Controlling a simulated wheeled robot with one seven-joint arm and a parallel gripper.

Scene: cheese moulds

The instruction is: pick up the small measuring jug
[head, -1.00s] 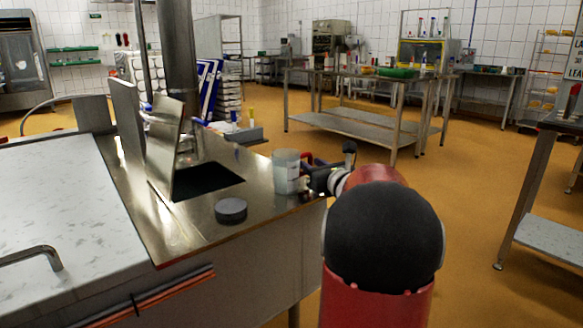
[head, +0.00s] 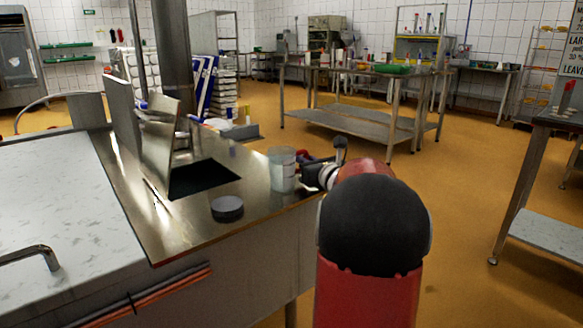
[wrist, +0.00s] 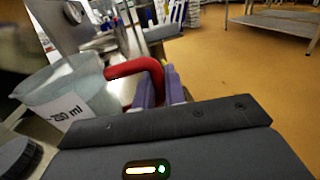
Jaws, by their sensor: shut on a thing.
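The small measuring jug (head: 281,172) is a translucent cup near the right end of the steel counter. My gripper (wrist: 163,88) has purple finger pads shut on the red handle, to the right of the jug's body. In the head view my arm reaches to the jug from the right and partly hides the handle. I cannot tell whether the jug's base touches the counter.
A dark round puck (head: 227,209) sits on the steel counter (head: 190,225), left of the jug. An upright steel plate (head: 160,150) stands by a dark square opening. Steel tables (head: 365,120) stand farther back.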

